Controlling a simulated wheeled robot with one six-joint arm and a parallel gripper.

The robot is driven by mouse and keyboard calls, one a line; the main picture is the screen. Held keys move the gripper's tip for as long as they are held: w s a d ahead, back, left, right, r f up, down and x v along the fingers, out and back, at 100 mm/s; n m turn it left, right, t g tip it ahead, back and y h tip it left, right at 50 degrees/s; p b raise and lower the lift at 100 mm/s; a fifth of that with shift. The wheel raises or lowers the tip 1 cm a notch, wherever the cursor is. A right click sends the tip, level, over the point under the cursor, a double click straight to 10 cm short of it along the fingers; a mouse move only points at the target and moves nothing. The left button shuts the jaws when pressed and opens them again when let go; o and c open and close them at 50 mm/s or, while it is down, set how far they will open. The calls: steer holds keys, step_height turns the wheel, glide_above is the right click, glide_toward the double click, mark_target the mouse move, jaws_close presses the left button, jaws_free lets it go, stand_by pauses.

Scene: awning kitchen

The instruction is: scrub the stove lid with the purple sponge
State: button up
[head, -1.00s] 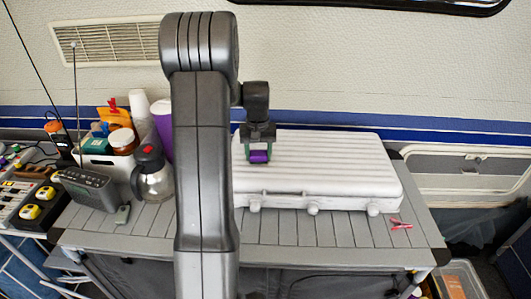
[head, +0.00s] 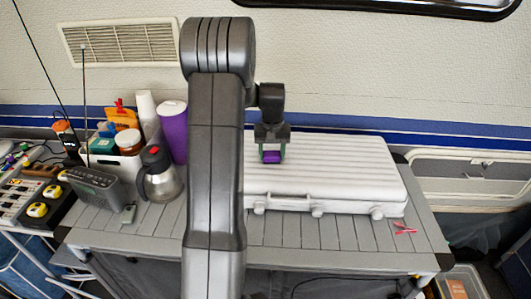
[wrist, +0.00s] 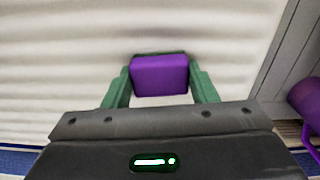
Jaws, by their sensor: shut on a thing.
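The purple sponge (head: 272,157) is held between the green fingers of my gripper (head: 271,151), over the left part of the stove lid. It also shows in the wrist view (wrist: 160,76), with a green finger at each side. The stove lid (head: 345,165) is white and ribbed, closed flat on a case with latches along its front. The sponge is at or just above the lid; I cannot tell whether it touches. My arm hides the lid's left edge in the head view.
The case stands on a grey slatted table (head: 330,233). A red clip (head: 404,228) lies at the front right.

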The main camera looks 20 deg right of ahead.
mark_target(294, 162)
steer(key=shift+s+d, duration=0.3)
steer(key=shift+d, duration=0.35)
steer(key=shift+s+d, duration=0.35)
steer(key=shift+d, duration=0.3)
steer(key=shift+s+d, duration=0.3)
steer(key=shift+d, duration=0.35)
steer(key=shift+s+d+f+p, duration=0.1)
steer(key=shift+s+d, duration=0.15)
steer(key=shift+d, duration=0.2)
steer(key=shift+s+d+p, duration=0.1)
steer(key=shift+s+d, duration=0.15)
steer(key=shift+d, duration=0.25)
steer(key=shift+s+d+f+p, duration=0.1)
steer(key=shift+s+d, duration=0.15)
steer(key=shift+d, duration=0.2)
steer(key=shift+r, duration=0.15)
steer(key=shift+w+a, duration=0.85)
steer(key=shift+a, duration=0.85)
steer(key=shift+w+a, duration=0.8)
steer(key=shift+a, duration=0.85)
steer(key=shift+w+a, duration=0.85)
steer(key=shift+a, duration=0.85)
steer(key=shift+r, duration=0.2)
steer(key=shift+r+p, duration=2)
steer(key=shift+r, duration=0.85)
